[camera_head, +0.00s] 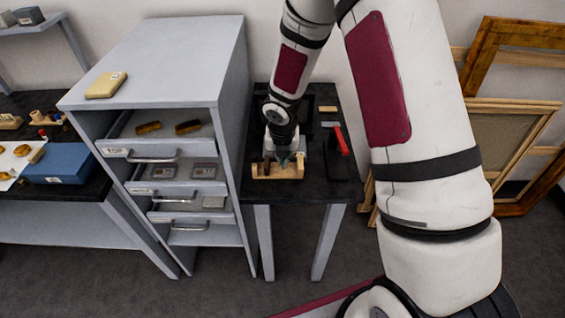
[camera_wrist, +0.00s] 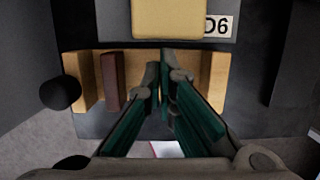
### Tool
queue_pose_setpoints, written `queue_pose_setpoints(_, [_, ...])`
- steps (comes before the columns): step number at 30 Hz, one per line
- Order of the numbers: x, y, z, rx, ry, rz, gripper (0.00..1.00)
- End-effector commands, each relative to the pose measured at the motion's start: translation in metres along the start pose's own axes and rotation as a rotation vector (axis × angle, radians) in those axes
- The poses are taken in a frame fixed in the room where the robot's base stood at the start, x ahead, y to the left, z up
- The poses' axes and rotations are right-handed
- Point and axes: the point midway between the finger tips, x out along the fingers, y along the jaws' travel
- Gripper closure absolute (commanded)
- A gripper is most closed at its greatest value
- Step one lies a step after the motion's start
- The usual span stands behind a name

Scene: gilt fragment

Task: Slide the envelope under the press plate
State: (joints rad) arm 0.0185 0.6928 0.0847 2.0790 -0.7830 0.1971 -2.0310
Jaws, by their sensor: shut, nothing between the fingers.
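I cannot clearly make out an envelope or a press plate. My gripper (camera_head: 283,158) points down over the small dark table, at a wooden rack (camera_head: 262,172). In the wrist view its green fingers (camera_wrist: 165,74) are shut with nothing between them, tips at the middle of the wooden rack (camera_wrist: 86,92). A dark brown upright piece (camera_wrist: 111,82) stands in the rack left of the fingers. A pale tan block (camera_wrist: 168,18) lies beyond the rack, beside a "D6" label (camera_wrist: 217,26). My gripper and arm hide part of the table in the head view.
A grey drawer cabinet (camera_head: 160,50) stands close left, its drawers partly open, with a tan labelled slab (camera_head: 106,85) on top. A red-handled tool (camera_head: 341,140) lies right of the rack. Picture frames (camera_head: 515,150) lean at right. A blue box (camera_head: 57,163) sits far left.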

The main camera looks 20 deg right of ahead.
Motion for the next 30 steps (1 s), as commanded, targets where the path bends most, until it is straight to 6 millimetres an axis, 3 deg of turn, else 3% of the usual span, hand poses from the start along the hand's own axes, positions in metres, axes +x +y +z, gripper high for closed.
queue_pose_setpoints(14, [0.003,0.0,0.008,0.003,-0.001,0.001,1.0])
queue_pose_setpoints(30, [0.031,0.0,0.111,0.003,-0.001,0.001,1.0])
